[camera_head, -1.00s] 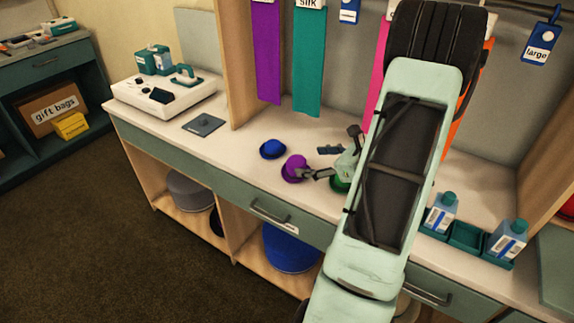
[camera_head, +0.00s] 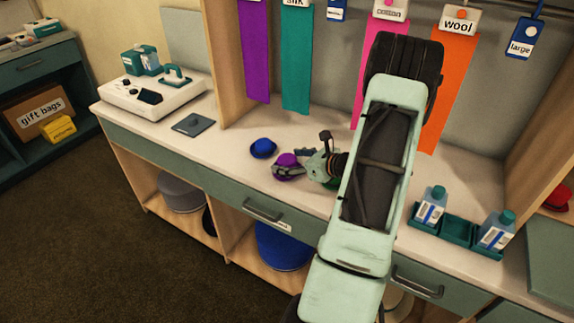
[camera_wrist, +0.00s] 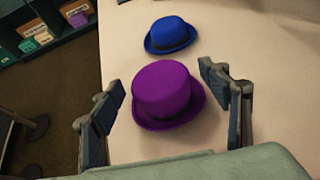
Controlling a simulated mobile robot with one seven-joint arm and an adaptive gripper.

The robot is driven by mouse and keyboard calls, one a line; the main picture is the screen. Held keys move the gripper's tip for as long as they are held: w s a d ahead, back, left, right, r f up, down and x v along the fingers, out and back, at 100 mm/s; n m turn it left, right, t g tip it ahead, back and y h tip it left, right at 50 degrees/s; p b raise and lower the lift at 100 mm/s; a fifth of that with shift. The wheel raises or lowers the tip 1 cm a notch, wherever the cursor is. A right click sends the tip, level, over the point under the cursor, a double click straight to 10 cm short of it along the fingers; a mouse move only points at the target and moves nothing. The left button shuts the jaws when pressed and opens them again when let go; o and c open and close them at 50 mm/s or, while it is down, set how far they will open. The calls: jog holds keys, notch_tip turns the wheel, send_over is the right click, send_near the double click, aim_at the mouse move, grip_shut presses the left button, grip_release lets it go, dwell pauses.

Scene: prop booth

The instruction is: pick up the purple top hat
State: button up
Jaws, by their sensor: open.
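The purple top hat (camera_wrist: 164,92) stands upright on the counter, brim down, with a dark band. In the wrist view it sits between the two spread fingers of my gripper (camera_wrist: 168,100), with a gap on each side. In the head view the purple top hat (camera_head: 286,160) is partly covered by a finger of my gripper (camera_head: 300,158). My gripper is open and empty. A blue hat (camera_head: 263,148) rests just beyond the purple one; it also shows in the wrist view (camera_wrist: 171,34). A green thing is mostly hidden under my gripper.
Bottles in a teal tray (camera_head: 458,232) stand at the right. Fabric strips hang behind. The counter's front edge is close to the hats.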

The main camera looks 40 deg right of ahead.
jog(key=shift+w+a+f, duration=0.15)
jog(key=shift+w+f, duration=0.05)
jog(key=shift+w, duration=0.25)
jog(key=c, duration=1)
jog(key=shift+r, duration=0.15)
